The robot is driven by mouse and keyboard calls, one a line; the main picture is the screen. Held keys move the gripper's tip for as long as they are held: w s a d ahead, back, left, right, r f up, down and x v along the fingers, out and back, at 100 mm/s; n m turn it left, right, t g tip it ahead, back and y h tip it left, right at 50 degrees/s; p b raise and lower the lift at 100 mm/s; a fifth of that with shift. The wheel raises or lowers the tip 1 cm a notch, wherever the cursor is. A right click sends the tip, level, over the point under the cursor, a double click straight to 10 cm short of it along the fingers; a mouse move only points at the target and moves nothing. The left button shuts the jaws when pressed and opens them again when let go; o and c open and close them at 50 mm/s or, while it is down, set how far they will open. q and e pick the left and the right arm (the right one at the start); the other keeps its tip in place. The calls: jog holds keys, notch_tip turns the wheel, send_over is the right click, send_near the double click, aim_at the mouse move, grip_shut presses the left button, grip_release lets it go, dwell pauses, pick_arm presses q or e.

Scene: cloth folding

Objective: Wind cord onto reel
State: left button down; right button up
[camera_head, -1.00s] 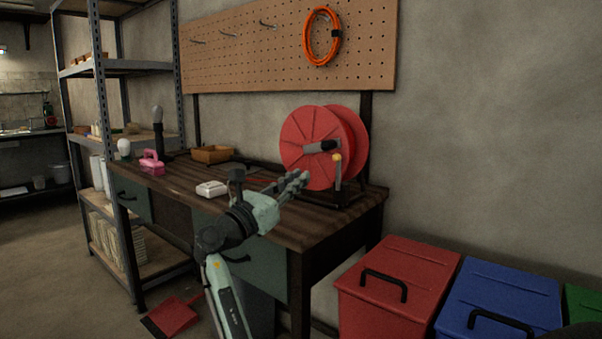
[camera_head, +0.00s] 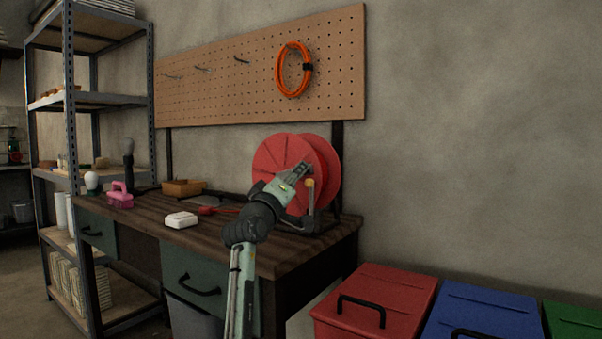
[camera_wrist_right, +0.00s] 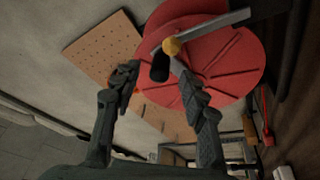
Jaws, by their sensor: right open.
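The red reel (camera_head: 270,153) stands on a dark frame at the right end of the workbench. My right gripper (camera_head: 303,168) is in front of the reel near the crank. A red cord (camera_head: 222,209) lies on the bench left of the reel and also shows in the wrist view (camera_wrist_right: 266,128). My left gripper is not in view.
The wooden workbench (camera_head: 150,212) carries a white box (camera_head: 181,220), a pink item (camera_head: 120,196) and a tan tray (camera_head: 184,188). A pegboard (camera_head: 220,85) with an orange coil (camera_head: 294,70) hangs behind. Red (camera_head: 390,290) and blue (camera_head: 490,300) bins stand at the right.

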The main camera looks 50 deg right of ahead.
jog(key=x, duration=0.5)
grip_shut()
dwell(0.4)
